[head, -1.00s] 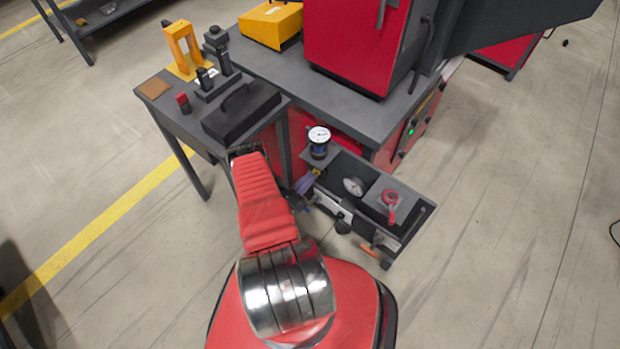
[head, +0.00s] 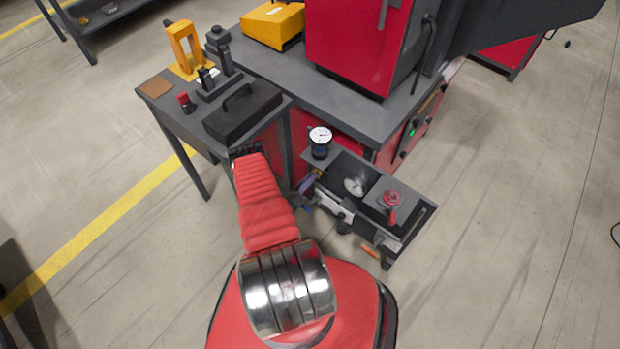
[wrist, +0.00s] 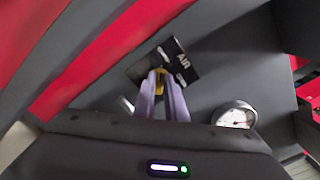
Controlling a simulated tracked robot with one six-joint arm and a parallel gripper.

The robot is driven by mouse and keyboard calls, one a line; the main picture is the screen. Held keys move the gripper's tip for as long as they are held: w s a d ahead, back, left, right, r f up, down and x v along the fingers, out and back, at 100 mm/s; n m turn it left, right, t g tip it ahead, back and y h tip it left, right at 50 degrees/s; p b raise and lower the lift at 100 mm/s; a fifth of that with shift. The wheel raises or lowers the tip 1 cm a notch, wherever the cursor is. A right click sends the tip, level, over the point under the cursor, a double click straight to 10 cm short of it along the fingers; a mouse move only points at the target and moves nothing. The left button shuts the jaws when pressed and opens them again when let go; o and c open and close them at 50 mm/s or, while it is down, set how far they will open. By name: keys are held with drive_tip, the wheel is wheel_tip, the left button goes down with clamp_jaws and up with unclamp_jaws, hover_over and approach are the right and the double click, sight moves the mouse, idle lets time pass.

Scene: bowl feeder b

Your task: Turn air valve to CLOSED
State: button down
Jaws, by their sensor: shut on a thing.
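The air valve's yellow handle (wrist: 160,77) shows in the wrist view between the tips of the purple fingers. My gripper (wrist: 161,82) is shut on this handle. A dark plate with white "AIR" lettering (wrist: 182,60) lies just beyond the fingertips; its smaller markings are too blurred to read. The fingers hide much of the handle, so its exact angle is unclear. In the head view my gripper (head: 306,185) is at the left end of the dark panel box (head: 410,235), partly hidden by my arm.
A round white gauge (head: 356,185) sits on the panel right of my gripper. A red knob (head: 391,199) is farther right, and an orange handle (head: 370,251) projects at the front. A blue-black regulator with a dial (head: 320,142) stands close behind. Open floor lies to the right.

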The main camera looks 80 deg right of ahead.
drive_tip(key=shift+s+a+f, duration=0.2)
drive_tip(key=shift+s+f, duration=0.05)
drive_tip(key=c, duration=2.1)
unclamp_jaws()
drive_tip(key=o, duration=0.3)
drive_tip(key=shift+w+d+r, duration=0.1)
drive_tip(key=shift+w+d, duration=0.05)
drive_tip(key=shift+w, duration=0.1)
drive_tip(key=v, duration=1.3)
drive_tip(key=shift+a, duration=0.35)
drive_tip(key=shift+w, duration=0.1)
